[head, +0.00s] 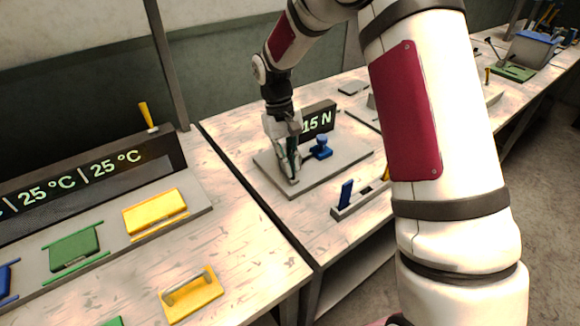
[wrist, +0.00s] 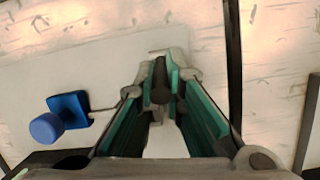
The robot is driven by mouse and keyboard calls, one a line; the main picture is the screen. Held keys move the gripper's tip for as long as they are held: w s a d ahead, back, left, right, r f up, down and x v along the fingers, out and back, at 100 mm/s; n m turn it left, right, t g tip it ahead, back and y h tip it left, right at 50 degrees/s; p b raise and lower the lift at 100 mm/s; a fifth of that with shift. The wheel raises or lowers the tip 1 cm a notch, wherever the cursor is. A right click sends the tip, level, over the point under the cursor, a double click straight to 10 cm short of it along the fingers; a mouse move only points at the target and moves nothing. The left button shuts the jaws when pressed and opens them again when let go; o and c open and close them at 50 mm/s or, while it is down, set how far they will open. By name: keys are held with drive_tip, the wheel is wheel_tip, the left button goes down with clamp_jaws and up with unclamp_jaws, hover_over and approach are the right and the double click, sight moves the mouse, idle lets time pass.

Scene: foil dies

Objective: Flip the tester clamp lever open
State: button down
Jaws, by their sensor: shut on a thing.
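The tester (head: 335,170) is a grey base plate with a dark display reading "15 N", standing on the middle bench. A blue clamp part with a round knob (head: 321,148) sits on it, and it also shows at left in the wrist view (wrist: 48,127). My gripper (head: 291,176) points down over the plate's left part, left of the blue part. In the wrist view its green-lined fingers (wrist: 163,72) are closed around a dark, rounded piece, the clamp lever (wrist: 160,88). The lever's lower part is hidden by the fingers, and the head view hardly shows it.
A small grey holder with a blue piece (head: 346,193) stands at the bench's front edge, partly behind my arm. On the left bench are a temperature display unit (head: 90,175), coloured dies and a yellow handled piece (head: 190,293). A gap separates the benches.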

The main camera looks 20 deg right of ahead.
drive_tip(key=shift+w+a+g, duration=0.2)
drive_tip(key=shift+g, duration=0.1)
drive_tip(key=c, duration=1.7)
unclamp_jaws()
drive_tip(key=shift+f, duration=0.1)
drive_tip(key=shift+o, duration=0.2)
drive_tip(key=v, duration=1.2)
drive_tip(key=shift+a, duration=0.1)
